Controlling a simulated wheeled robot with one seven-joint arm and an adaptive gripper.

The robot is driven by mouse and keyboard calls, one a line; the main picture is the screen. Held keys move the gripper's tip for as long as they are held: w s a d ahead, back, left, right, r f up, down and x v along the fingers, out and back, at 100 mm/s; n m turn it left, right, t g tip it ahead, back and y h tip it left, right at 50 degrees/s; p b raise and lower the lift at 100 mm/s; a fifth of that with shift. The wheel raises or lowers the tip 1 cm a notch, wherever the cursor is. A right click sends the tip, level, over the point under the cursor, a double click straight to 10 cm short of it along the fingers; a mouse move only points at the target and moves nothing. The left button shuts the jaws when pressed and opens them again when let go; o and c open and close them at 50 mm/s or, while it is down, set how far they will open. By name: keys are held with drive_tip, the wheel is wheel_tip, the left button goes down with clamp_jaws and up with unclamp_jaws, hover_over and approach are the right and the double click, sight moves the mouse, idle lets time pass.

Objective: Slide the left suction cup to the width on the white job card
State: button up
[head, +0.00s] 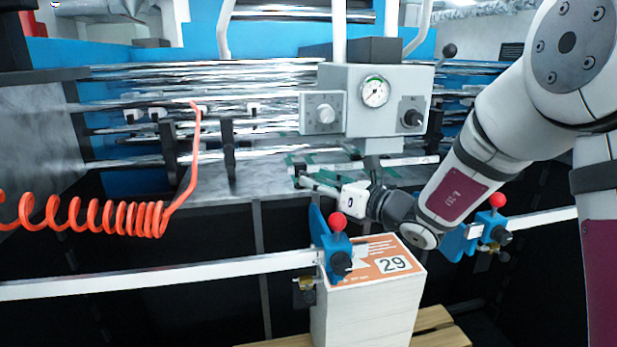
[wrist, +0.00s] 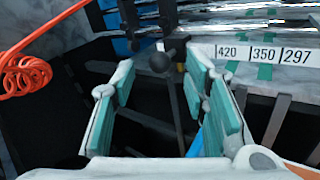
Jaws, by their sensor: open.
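My gripper (head: 312,182) is open over the grey machine bed in the head view, its fingers pointing left and away. In the wrist view my gripper (wrist: 160,70) has its teal pads spread wide. A dark ball-ended part (wrist: 162,62) shows in the gap between them; I cannot tell if it touches. Two blue clamp-like fixtures with red knobs, the left one (head: 335,243) and the right one (head: 486,231), sit on pale rails. I cannot tell for sure which part is the left suction cup. An orange and white sheet marked 29 (head: 358,268) tops a paper stack; no separate white job card is clear.
A white scale strip (wrist: 262,54) reads 420, 350 and 297. Shiny rollers (head: 250,75) and dark upright bars (head: 230,150) stand behind. A gauge box (head: 366,98) hangs above my gripper. A coiled orange hose (head: 120,217) hangs at left.

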drive_tip(key=shift+x, duration=1.7)
drive_tip(key=shift+d, duration=0.1)
clamp_jaws()
